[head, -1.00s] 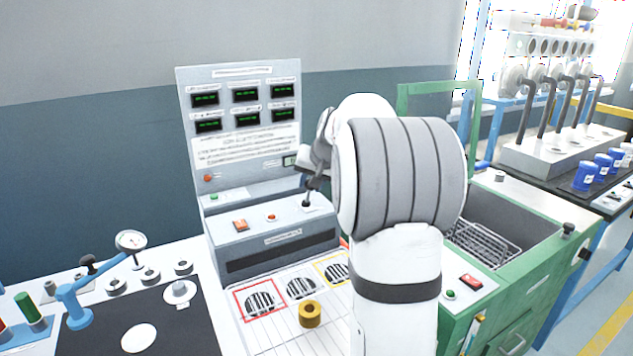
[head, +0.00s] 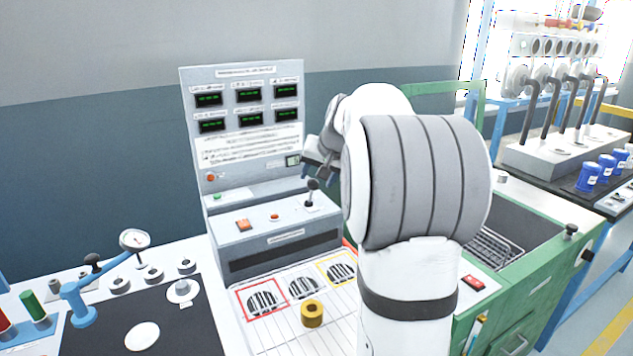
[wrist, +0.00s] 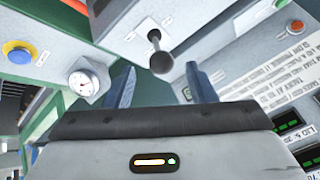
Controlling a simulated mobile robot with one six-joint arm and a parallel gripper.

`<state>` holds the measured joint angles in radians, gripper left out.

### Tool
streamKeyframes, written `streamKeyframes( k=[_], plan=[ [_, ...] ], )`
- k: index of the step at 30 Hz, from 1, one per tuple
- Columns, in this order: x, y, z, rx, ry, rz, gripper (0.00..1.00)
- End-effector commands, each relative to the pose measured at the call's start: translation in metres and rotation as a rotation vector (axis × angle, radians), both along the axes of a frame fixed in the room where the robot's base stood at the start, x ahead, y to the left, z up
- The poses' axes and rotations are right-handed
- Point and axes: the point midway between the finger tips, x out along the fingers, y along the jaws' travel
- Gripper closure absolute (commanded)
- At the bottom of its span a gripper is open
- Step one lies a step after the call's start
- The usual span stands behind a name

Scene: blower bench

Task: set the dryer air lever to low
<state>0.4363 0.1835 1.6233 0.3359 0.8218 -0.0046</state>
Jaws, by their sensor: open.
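The dryer air lever (head: 312,189), a dark ball knob on a thin shaft, stands on the sloped top of the grey control box at its right end. In the wrist view its round knob (wrist: 162,62) shows large, with the shaft running up to a pale labelled plate. My gripper (head: 317,172) is open and empty, just above and beside the knob in the head view. In the wrist view the two blue fingers (wrist: 161,88) stand apart, with the knob between them in the picture. Contact cannot be made out. The label's wording is unreadable.
An upright panel with green displays (head: 247,95) rises behind the lever. A brass ring (head: 312,313) lies on the wire rack in front. A green-framed tub (head: 530,225) stands right.

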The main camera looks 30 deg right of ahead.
Motion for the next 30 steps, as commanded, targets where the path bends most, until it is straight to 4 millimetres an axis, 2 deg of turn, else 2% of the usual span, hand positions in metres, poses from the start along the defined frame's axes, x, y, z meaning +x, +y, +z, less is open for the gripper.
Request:
streamKeyframes(
  k=[3,7,25,28,30],
  plan=[
    [-0.012,-0.001,0.018,0.000,-0.001,-0.001,0.49],
    [-0.019,0.000,0.028,0.000,0.000,0.000,0.49],
    [-0.023,0.000,0.032,-0.001,0.004,0.001,0.49],
    [-0.031,0.013,0.034,-0.008,0.017,0.021,0.49],
    [-0.044,0.033,0.036,-0.017,0.039,0.055,0.49]
  ],
)
